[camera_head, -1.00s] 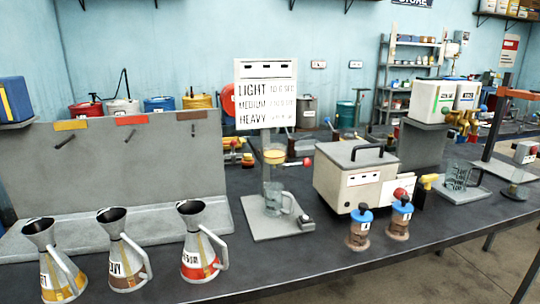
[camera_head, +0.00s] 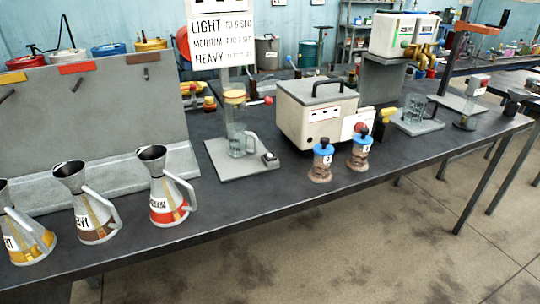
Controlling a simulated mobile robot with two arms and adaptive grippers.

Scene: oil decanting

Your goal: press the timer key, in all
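No label marks a timer key in view. A small dark key-like block (camera_head: 270,159) sits at the right front corner of a grey stand base (camera_head: 222,172); it may be the timer key, but it is too small to tell. The stand carries a glass mug (camera_head: 241,144), a yellow-topped clear column (camera_head: 235,112) and a sign (camera_head: 222,42) reading LIGHT, MEDIUM and HEAVY with times in seconds. Neither of my grippers is in view.
Several metal oil jugs (camera_head: 166,187) stand at the front left of the dark table (camera_head: 240,208). A cream box (camera_head: 317,115) and two blue-topped bottles (camera_head: 321,160) stand right of the stand. The floor (camera_head: 390,235) in front is clear.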

